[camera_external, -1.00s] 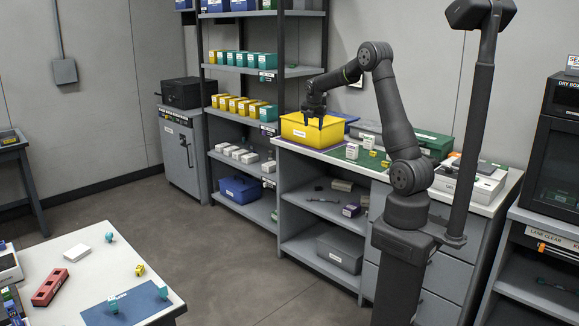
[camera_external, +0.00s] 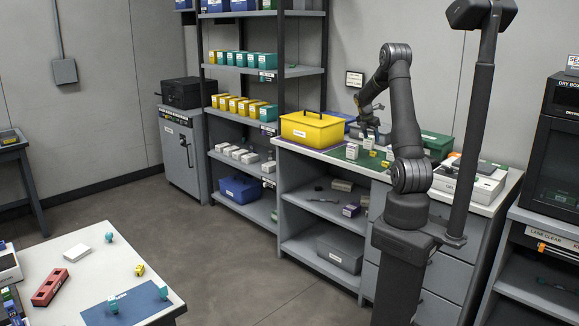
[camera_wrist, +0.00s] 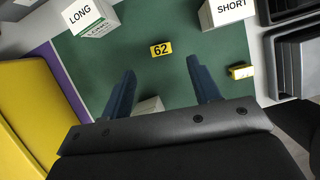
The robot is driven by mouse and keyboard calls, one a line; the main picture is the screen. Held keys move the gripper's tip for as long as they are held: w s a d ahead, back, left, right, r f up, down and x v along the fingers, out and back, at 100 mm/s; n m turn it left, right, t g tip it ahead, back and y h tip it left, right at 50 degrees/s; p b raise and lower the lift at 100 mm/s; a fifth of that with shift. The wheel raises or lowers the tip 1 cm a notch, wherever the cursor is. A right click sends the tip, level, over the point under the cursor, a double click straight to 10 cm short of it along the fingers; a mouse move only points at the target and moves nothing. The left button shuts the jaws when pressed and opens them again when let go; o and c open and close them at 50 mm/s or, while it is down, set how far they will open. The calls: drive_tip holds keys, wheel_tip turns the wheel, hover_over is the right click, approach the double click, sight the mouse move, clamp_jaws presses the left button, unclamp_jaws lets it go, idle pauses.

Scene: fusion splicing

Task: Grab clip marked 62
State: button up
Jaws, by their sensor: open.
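The clip marked 62 (camera_wrist: 161,50) is a small yellow block with a black 62 label, lying on the green mat (camera_wrist: 205,45) in the wrist view. My gripper (camera_wrist: 161,66) is open, its two dark blue fingers pointing toward the mat on either side of the clip's line. The clip appears just beyond the fingertips, with nothing between them touching it. A second yellow clip (camera_wrist: 241,72) lies to the right, its label not readable. In the external view my gripper (camera_external: 371,134) hangs over the green mat on the bench.
White blocks labelled LONG (camera_wrist: 88,17) and SHORT (camera_wrist: 228,10) stand beyond the clip. Another pale block (camera_wrist: 150,104) is partly hidden behind my gripper. The yellow bin (camera_wrist: 25,110) is at left, dark trays (camera_wrist: 295,60) at right. Mat around the clip is clear.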

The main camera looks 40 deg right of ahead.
sight(372, 152)
drive_tip(key=x, duration=0.3)
drive_tip(key=shift+f, duration=0.1)
drive_tip(key=shift+a+x, duration=0.2)
drive_tip(key=shift+x, duration=1.15)
drive_tip(key=shift+a+x, duration=0.15)
drive_tip(key=shift+x, duration=1.2)
drive_tip(key=shift+f, duration=0.1)
drive_tip(key=c, duration=1)
